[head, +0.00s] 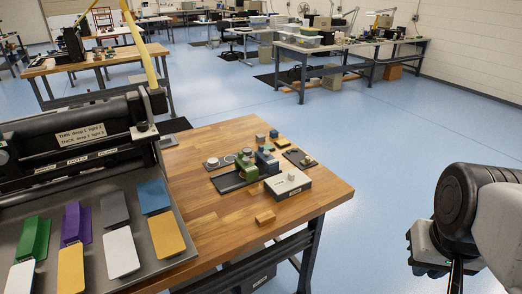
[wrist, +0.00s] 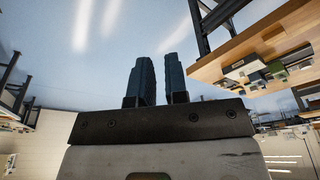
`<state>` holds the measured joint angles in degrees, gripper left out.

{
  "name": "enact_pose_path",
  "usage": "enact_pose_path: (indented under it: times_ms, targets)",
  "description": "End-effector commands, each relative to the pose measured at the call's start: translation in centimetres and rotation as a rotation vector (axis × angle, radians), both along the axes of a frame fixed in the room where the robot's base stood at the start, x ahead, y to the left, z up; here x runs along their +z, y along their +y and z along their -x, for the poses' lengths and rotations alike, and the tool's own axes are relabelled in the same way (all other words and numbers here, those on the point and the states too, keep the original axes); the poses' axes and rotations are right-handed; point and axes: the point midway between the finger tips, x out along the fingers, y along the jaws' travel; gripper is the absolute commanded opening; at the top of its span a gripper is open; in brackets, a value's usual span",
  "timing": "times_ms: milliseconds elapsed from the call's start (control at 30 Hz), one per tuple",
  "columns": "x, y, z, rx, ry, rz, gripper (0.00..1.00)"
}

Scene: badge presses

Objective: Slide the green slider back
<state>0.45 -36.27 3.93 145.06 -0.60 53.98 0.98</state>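A small green press (head: 246,167) stands on the wooden table (head: 215,140), beside a dark blue-grey press (head: 267,161). A flat black tray (head: 228,182) lies in front of the green press. The slider is too small to make out apart from the green press. In the wrist view, the presses show small at the upper right. My gripper (wrist: 159,75) is empty, its two dark fingers parted by a narrow gap. In the head view it hangs at the far right, well clear of the table, with its fingers partly cut off below.
A dark tray (head: 299,158) is right of the presses. A large black machine (head: 75,145) with coloured strips stands at left. Open blue floor separates my gripper from the table.

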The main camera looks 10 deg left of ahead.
Motion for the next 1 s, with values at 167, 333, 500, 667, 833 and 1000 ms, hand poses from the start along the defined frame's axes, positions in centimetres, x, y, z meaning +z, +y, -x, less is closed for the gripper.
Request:
enact_pose_path:
  times_ms: [167, 333, 500, 667, 833, 1000]
  targets:
    - [0.4, 0.2, -0.8, 0.010, 0.003, 0.000, 0.41]
    - [1.2, 0.9, -2.7, 0.037, 0.012, 0.002, 0.43]
    - [2.4, 2.0, -5.9, 0.081, 0.026, 0.005, 0.43]
    - [3.6, 3.5, -9.4, 0.126, 0.038, 0.008, 0.43]
    - [4.5, 5.2, -13.1, 0.175, 0.051, 0.012, 0.43]
    - [5.1, 7.3, -16.7, 0.224, 0.066, 0.016, 0.43]
